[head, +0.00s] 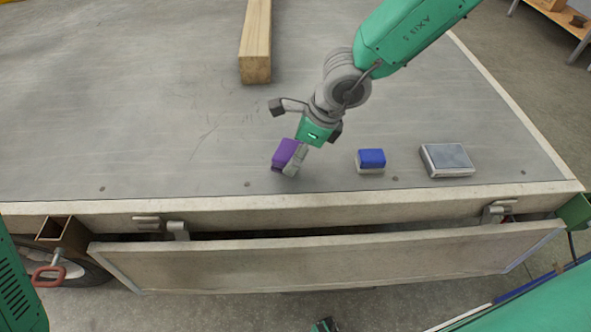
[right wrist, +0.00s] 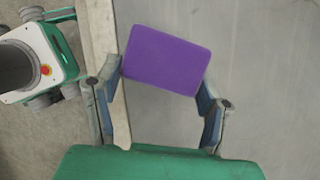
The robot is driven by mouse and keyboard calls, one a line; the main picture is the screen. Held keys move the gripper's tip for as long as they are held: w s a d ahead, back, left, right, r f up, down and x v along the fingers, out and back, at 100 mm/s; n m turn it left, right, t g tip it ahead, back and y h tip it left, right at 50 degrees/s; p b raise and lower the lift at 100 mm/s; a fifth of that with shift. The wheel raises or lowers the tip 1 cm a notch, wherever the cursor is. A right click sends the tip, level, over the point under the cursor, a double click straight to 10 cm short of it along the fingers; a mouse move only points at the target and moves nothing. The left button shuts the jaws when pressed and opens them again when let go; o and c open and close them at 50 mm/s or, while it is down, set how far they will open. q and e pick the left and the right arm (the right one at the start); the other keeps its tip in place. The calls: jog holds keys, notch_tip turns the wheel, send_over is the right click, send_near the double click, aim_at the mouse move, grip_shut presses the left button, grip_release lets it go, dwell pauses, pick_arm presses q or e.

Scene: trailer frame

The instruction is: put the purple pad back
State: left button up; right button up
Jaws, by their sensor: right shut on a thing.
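The purple pad (head: 284,152) is a small rounded block near the front edge of the trailer deck (head: 170,130). My right gripper (head: 290,160) reaches down from the upper right and is shut on it. In the right wrist view the purple pad (right wrist: 168,59) sits tilted between the two fingers (right wrist: 162,92). I cannot tell whether it touches the deck. To its right is a blue pad (head: 372,157) on a pale base. A small green and dark piece shows at the bottom edge of the head view; I cannot tell if it is my left gripper.
A grey-topped block (head: 448,158) lies right of the blue pad. A wooden beam (head: 256,45) lies farther back. The left part of the deck is clear. A hinged side panel (head: 320,262) hangs below the front edge.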

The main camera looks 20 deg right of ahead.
aim_at(300, 175)
jog(key=shift+a+f, duration=0.15)
jog(key=shift+f, duration=0.55)
jog(key=d+f+b, duration=0.1)
jog(key=f, duration=0.2)
jog(key=shift+d+f+b, duration=0.1)
jog(key=shift+d+b, duration=0.3)
jog(key=shift+d, duration=0.1)
jog(key=o, duration=1.1)
jog(key=shift+a, duration=0.3)
jog(key=shift+a+r, duration=0.2)
jog(key=shift+a, duration=0.25)
pick_arm(q)
notch_tip(300, 175, up, 3)
jog(key=p, duration=0.5)
jog(key=shift+d, duration=0.15)
pick_arm(e)
jog(key=v, duration=1.2)
jog(key=shift+d, duration=0.35)
pick_arm(q)
jog(key=shift+d, duration=0.15)
pick_arm(e)
jog(key=shift+d+f, duration=0.1)
jog(key=shift+d, duration=0.1)
pick_arm(q)
jog(key=shift+s, duration=0.1)
pick_arm(e)
jog(key=shift+s+a, duration=0.1)
jog(key=shift+s, duration=0.05)
